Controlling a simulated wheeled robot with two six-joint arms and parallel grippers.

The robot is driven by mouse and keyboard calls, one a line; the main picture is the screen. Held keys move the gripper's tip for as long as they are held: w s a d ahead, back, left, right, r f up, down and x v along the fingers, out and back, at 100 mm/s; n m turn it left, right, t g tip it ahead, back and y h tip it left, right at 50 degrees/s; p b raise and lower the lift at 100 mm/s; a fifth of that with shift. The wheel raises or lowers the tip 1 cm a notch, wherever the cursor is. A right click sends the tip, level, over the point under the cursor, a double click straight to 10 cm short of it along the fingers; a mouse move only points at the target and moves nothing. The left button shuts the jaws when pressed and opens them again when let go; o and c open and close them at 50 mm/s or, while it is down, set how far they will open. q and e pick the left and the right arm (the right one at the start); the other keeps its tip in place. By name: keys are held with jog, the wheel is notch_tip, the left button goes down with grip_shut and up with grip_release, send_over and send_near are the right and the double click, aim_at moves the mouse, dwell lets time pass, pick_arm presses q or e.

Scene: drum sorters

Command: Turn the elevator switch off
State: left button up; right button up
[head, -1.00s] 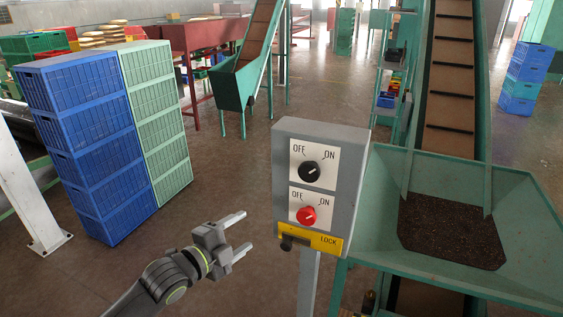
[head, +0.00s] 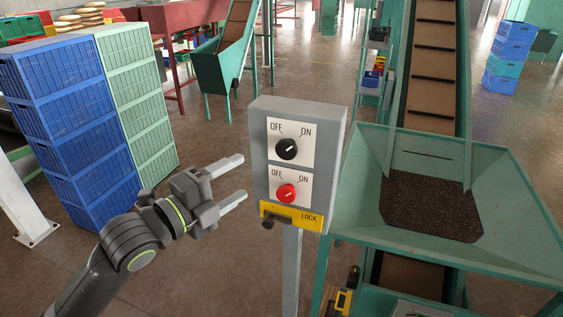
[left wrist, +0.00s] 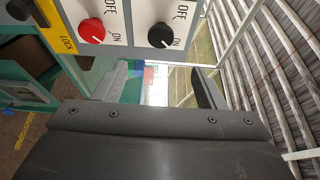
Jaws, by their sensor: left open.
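The grey switch box (head: 332,150) stands on a post at mid-picture in the head view. Its upper plate has a black knob (head: 286,149), with its mark towards ON. Below it is a red knob (head: 286,193), whose mark also seems to point towards ON. Both the black knob (left wrist: 160,35) and the red knob (left wrist: 92,30) show at the top of the left wrist view. My left gripper (head: 243,177) is open and empty just left of the box, fingers pointing towards it; its fingers also show in the left wrist view (left wrist: 160,78). My right gripper is out of view.
A yellow LOCK plate (head: 290,216) with a dark latch sits below the knobs. A green hopper (head: 500,240) with dark grains and an inclined conveyor (head: 432,75) stand right of the box. Stacked blue crates (head: 75,130) and pale green crates (head: 135,95) stand left.

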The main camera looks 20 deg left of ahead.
aim_at(284, 151)
pick_arm(q)
jog(key=b+x, duration=0.1)
jog(key=x, duration=1.1)
jog(key=shift+a+r, duration=0.1)
jog(key=shift+w+d, duration=0.3)
jog(key=shift+w, duration=0.35)
jog(key=c, duration=1)
